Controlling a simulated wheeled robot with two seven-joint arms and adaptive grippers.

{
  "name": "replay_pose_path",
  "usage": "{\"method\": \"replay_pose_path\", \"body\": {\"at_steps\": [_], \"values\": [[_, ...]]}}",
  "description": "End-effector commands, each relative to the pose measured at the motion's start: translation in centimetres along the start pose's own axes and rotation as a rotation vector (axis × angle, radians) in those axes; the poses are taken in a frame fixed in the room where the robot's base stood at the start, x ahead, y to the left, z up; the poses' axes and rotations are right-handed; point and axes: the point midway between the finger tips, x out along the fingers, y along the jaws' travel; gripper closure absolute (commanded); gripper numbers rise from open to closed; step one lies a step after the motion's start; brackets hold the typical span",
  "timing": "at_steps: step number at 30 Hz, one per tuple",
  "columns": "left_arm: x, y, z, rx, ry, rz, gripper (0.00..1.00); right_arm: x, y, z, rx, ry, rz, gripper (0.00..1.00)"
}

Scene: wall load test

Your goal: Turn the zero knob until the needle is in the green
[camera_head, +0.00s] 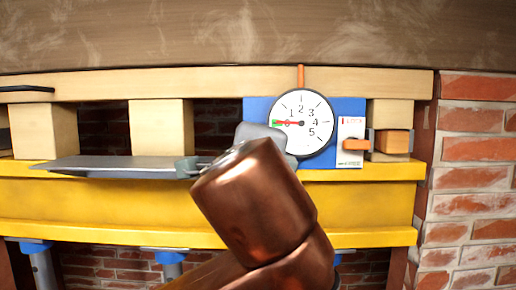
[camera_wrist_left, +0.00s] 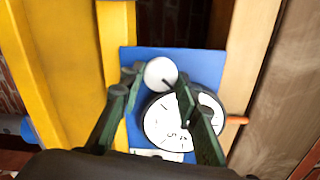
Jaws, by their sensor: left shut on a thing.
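The round white gauge (camera_head: 316,109) is on a blue plate (camera_head: 257,107) in the head view. Its red needle (camera_head: 285,122) points left, at the 0, and its tip lies over the small green mark at the dial's left edge. In the left wrist view, the dial (camera_wrist_left: 160,125) is partly covered by a finger. The pale round zero knob (camera_wrist_left: 160,72) is between the fingers of my left gripper (camera_wrist_left: 157,76), which is shut on it. In the head view my brown arm hides the knob and the fingertips.
An orange lever (camera_head: 356,145) beside a white label (camera_head: 349,129) is right of the gauge. A yellow beam (camera_head: 120,205) runs below, with a flat grey plate (camera_head: 120,162) on it. Wooden blocks (camera_head: 160,127) stand above the beam. A brick wall (camera_head: 475,185) is at right.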

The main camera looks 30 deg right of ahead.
Motion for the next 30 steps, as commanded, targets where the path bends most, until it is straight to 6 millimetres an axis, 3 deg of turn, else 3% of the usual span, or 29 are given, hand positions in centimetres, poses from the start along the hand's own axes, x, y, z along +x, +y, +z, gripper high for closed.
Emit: {"method": "replay_pose_path", "body": {"at_steps": [8, 9, 15, 25, 30], "values": [[0.0, 0.0, 0.0, 0.001, 0.000, 0.001, 0.94, 0.0, 0.0, 0.0, 0.000, 0.000, 0.000, 0.70], [0.0, 0.0, 0.0, 0.001, 0.000, 0.001, 0.68, 0.0, 0.0, 0.0, 0.000, 0.000, 0.000, 0.70], [0.0, 0.0, 0.0, 0.001, 0.000, 0.001, 0.54, 0.0, 0.0, 0.0, 0.000, 0.000, 0.000, 0.70], [-0.2, 0.0, 0.0, 0.002, 0.001, 0.000, 0.53, 0.1, -0.3, -0.2, 0.001, 0.002, -0.004, 0.70], [-2.2, -0.1, -0.1, 0.003, 0.002, -0.003, 0.53, 0.0, -0.3, -0.1, 0.001, 0.001, -0.003, 0.70]]}}
